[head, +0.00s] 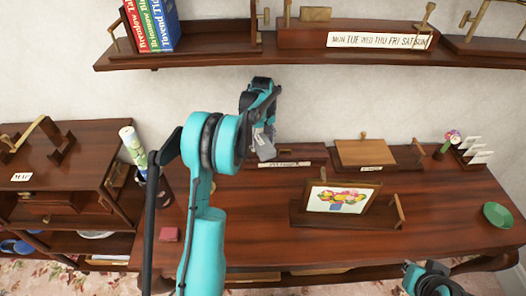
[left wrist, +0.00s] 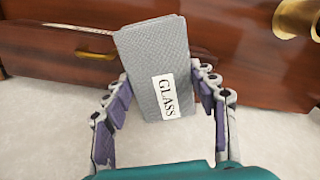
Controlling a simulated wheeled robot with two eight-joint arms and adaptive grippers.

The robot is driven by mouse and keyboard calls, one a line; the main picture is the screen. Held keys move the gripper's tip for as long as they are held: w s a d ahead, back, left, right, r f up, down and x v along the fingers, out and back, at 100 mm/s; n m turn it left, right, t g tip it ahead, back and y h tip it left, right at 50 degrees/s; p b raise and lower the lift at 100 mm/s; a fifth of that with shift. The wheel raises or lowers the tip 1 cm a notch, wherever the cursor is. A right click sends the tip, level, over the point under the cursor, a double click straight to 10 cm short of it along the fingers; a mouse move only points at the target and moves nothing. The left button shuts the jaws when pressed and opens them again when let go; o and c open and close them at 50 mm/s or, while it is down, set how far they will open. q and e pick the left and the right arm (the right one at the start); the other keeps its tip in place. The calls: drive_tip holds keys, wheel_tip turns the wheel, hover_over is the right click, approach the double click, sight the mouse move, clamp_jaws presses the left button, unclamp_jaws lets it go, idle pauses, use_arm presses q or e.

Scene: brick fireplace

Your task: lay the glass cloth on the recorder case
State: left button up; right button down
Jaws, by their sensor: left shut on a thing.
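My left gripper (head: 264,136) is shut on the grey glass cloth (head: 265,151) above the back of the desk. In the left wrist view the glass cloth (left wrist: 155,60) is a flat, textured grey piece with a white "GLASS" label, between the fingertips of my left gripper (left wrist: 162,78). A long, low wooden piece with a white label (head: 285,164) lies on the desk just below and right of the cloth. Its label is too small to read, so I cannot tell whether it is the recorder case. Part of my right arm's end (head: 432,280) shows at the lower right; its fingers are unclear.
A wooden box (head: 365,153) with a label and a framed flower picture (head: 340,198) stand on the desk (head: 265,225). A green dish (head: 497,215) is at the right. A wall shelf (head: 220,45) hangs above.

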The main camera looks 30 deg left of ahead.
sight(263, 143)
use_arm(q)
wheel_tip(263, 143, down, 4)
drive_tip(key=shift+b, duration=0.65)
drive_tip(key=shift+r, duration=0.1)
drive_tip(key=o, duration=1)
wheel_tip(263, 143, up, 8)
drive_tip(key=p, duration=0.2)
drive_tip(key=shift+f+p, duration=0.2)
drive_tip(key=shift+p, duration=0.15)
drive_tip(key=shift+f, duration=0.1)
